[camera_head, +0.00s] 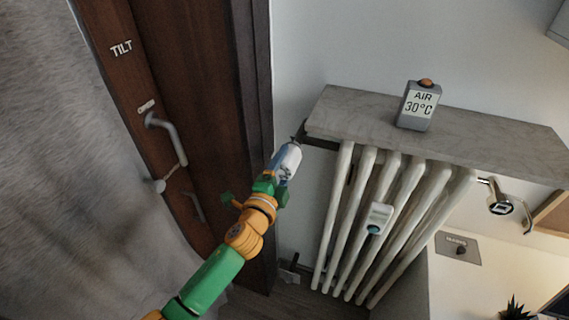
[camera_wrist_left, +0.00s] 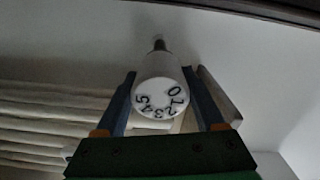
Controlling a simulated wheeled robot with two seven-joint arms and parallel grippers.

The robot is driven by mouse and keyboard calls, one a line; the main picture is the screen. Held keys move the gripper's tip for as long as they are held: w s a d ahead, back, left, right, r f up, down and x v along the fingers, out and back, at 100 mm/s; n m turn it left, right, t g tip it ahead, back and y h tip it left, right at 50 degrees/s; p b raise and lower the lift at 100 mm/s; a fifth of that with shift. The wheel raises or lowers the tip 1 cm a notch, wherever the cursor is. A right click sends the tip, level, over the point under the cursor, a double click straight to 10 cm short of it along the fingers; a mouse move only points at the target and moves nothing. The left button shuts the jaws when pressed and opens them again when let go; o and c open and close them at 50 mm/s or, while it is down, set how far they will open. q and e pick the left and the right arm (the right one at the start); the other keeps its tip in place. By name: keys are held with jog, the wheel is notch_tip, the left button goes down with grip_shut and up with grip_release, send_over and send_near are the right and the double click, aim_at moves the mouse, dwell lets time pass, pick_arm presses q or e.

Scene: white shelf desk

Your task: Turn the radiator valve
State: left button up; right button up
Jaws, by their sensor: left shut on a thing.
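The radiator valve is a white knob (camera_wrist_left: 160,86) with dark numbers from 0 to 5 on its face, in the middle of the left wrist view. A dark stem joins it to a pipe behind. In the head view the valve (camera_head: 290,160) is at the upper left corner of the white radiator (camera_head: 341,215). My left gripper (camera_wrist_left: 164,98) is shut on the knob, with one blue finger on each side of it. The gripper (camera_head: 284,166) partly hides the knob in the head view. My right gripper is not in view.
A grey shelf (camera_head: 470,140) tops the radiator and carries a sensor box (camera_head: 418,106) reading "AIR 30°C". A small meter (camera_head: 377,217) hangs on the radiator's ribs. A brown door (camera_head: 190,110) with a handle stands to the left of my arm.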

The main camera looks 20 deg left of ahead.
aim_at(280, 172)
pick_arm(q)
jog(key=o, duration=1.4)
jog(key=shift+c, duration=0.2)
jog(key=s+b, duration=0.1)
jog(key=s, duration=0.5)
jog(key=shift+s+a+f, duration=0.1)
jog(key=shift+s, duration=0.5)
jog(key=shift+w, duration=0.1)
